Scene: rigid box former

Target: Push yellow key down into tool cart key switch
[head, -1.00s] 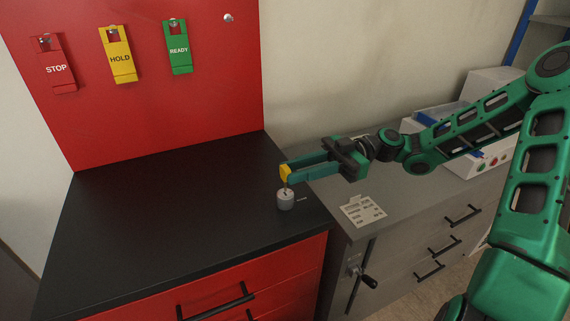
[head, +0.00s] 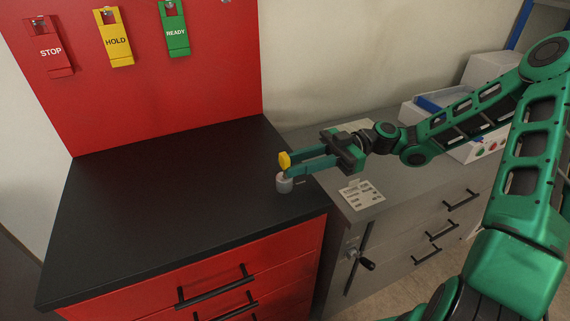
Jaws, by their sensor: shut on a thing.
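The yellow key (head: 284,159) is at the tips of my gripper (head: 288,168), which is shut on it. The grey round key switch (head: 284,185) stands on the black top of the tool cart (head: 180,195), near its right edge. The key's yellow head is directly above the switch, and my fingertips are close over the switch's top. The key's shaft is hidden by the fingers, so I cannot tell how deep it sits. The fingers reach in from the right, almost level.
Yellow HOLD (head: 115,40), red STOP (head: 49,50) and green READY (head: 175,31) tags hang on the red back panel (head: 160,100). A grey cabinet (head: 410,235) stands at right with a printed card (head: 361,194) on top. The black top left of the switch is clear.

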